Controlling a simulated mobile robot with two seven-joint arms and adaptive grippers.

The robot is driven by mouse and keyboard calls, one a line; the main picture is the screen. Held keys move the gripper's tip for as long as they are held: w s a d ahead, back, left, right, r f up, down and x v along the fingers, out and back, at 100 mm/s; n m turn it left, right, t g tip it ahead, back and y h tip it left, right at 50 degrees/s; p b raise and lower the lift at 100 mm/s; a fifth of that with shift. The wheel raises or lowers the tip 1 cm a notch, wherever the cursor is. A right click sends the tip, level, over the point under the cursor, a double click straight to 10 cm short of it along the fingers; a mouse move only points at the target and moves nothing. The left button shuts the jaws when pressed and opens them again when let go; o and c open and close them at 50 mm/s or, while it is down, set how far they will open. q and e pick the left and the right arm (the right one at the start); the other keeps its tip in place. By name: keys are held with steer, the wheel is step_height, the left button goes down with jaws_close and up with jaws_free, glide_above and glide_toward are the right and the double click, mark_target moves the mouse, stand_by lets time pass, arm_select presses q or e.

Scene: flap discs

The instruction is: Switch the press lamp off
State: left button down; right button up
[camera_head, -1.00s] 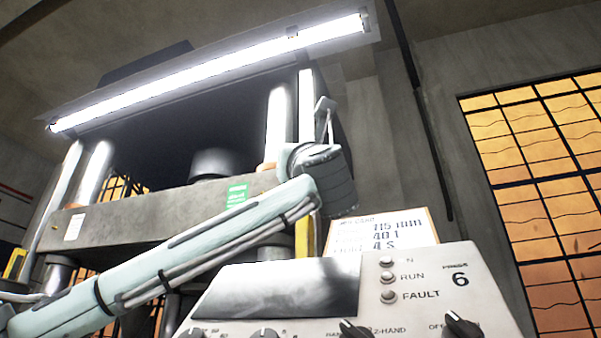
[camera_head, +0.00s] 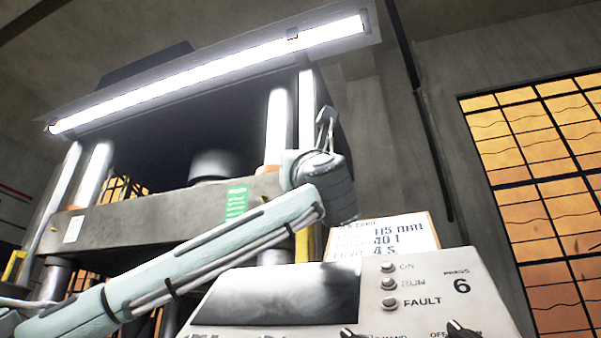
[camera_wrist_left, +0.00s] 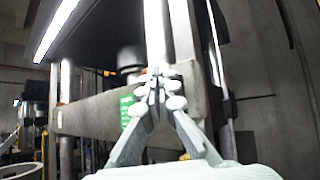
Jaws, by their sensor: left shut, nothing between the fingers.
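The press lamp (camera_head: 215,72) is a long white tube, lit brightly, under a slanted housing across the top of the press. It also shows lit at the upper left of the left wrist view (camera_wrist_left: 55,30). My left arm comes in from the left, and its gripper (camera_head: 326,122) points up beside the right-hand press columns, below the lamp's right end. In the left wrist view the gripper's fingertips (camera_wrist_left: 160,84) meet, with nothing held. I cannot make out a lamp switch or a touch on one. My right gripper is out of view.
The control panel (camera_head: 420,284) with knobs and RUN and FAULT lamps stands in front at the lower right. A settings card (camera_head: 385,238) stands behind it. The press crossbeam (camera_head: 140,222) lies behind my arm. Space right of the gripper looks clear up to the wall.

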arm_select(q)
steer(key=shift+w, duration=0.1)
stand_by(0.7)
steer(key=shift+w+d, duration=0.2)
steer(key=shift+w, duration=0.1)
steer(key=shift+w+d+r, duration=0.1)
steer(key=shift+w, duration=0.2)
stand_by(0.6)
steer(key=shift+s+a+b, duration=0.3)
steer(key=shift+s+b, duration=0.3)
steer(key=shift+s, duration=0.15)
